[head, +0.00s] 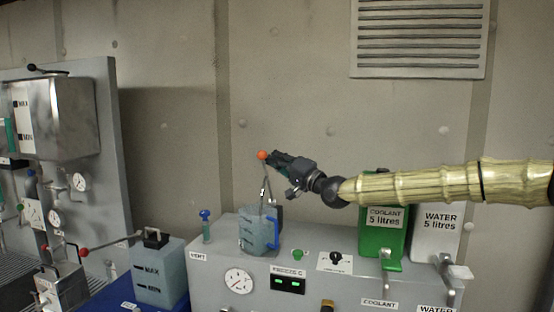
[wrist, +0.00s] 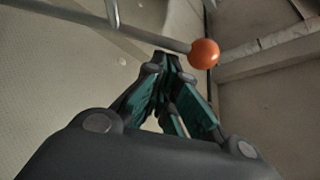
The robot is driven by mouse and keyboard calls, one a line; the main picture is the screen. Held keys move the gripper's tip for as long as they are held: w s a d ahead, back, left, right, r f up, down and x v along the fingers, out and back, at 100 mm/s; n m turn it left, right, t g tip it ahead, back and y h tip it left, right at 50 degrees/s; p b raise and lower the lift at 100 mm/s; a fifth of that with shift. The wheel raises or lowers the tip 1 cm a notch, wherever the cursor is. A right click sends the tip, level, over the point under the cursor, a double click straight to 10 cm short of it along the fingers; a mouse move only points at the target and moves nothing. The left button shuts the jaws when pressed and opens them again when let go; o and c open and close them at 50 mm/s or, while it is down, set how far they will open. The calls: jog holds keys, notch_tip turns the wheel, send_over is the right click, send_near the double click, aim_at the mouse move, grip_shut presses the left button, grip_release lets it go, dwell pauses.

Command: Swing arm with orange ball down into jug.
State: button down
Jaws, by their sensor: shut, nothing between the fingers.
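The orange ball (head: 262,155) tops a thin metal arm (head: 265,182) that stands nearly upright above the jug. The jug (head: 259,236) is translucent blue with a blue handle and stands on the grey cabinet. My gripper (head: 274,157) is shut and empty, just right of the ball at about its height. In the wrist view the ball (wrist: 204,53) is just beyond and right of my shut fingertips (wrist: 167,58), and its rod (wrist: 150,37) crosses behind them. I cannot tell whether the fingers touch the rod or ball.
The grey cabinet (head: 214,275) carries a gauge, a knob and a lit display. A green coolant tank (head: 383,240) and a white water tank (head: 436,240) stand at right, below my arm. A blue container (head: 158,272) and a red-balled lever (head: 84,252) are at left.

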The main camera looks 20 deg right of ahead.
jog(key=s+a+f+n+y+b, duration=0.2)
jog(key=s+a+f+n+b, duration=0.1)
jog(key=b, duration=0.6)
jog(key=shift+s+f+n+y+b, duration=0.35)
jog(key=shift+s+n, duration=0.25)
jog(key=shift+n, duration=0.3)
jog(key=shift+r, duration=0.1)
